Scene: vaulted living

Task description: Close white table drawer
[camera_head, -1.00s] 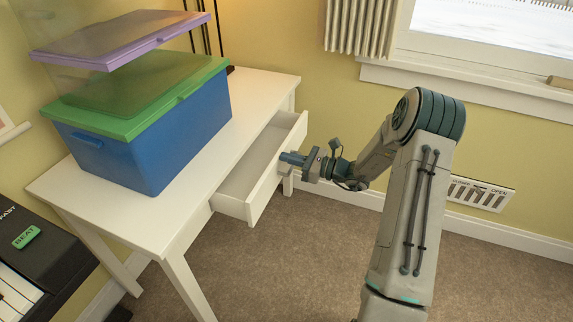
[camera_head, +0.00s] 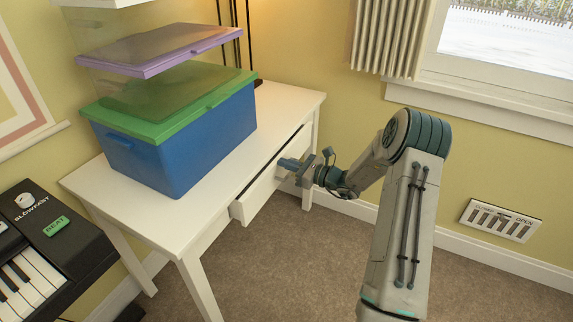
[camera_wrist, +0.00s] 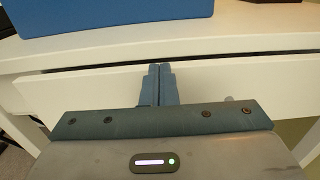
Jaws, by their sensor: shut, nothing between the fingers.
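The white table (camera_head: 180,222) stands against the yellow wall in the head view. Its drawer (camera_head: 262,192) stands out a little from under the tabletop, with a narrow dark gap above its front. The drawer front (camera_wrist: 95,88) also spans the wrist view, with the dark gap along its top edge. My gripper (camera_head: 284,163) is shut and empty, its fingertips at the drawer front near its far end. In the wrist view the closed blue-grey fingers (camera_wrist: 158,84) point at the front's top edge and appear to touch it. A small knob (camera_wrist: 229,98) shows right of them.
A blue bin with a green lid (camera_head: 170,150) sits on the tabletop, with a purple-lidded clear box (camera_head: 160,50) above it. A keyboard (camera_head: 45,245) is at the lower left. A wall vent (camera_head: 500,221) is at right. Carpet in front is clear.

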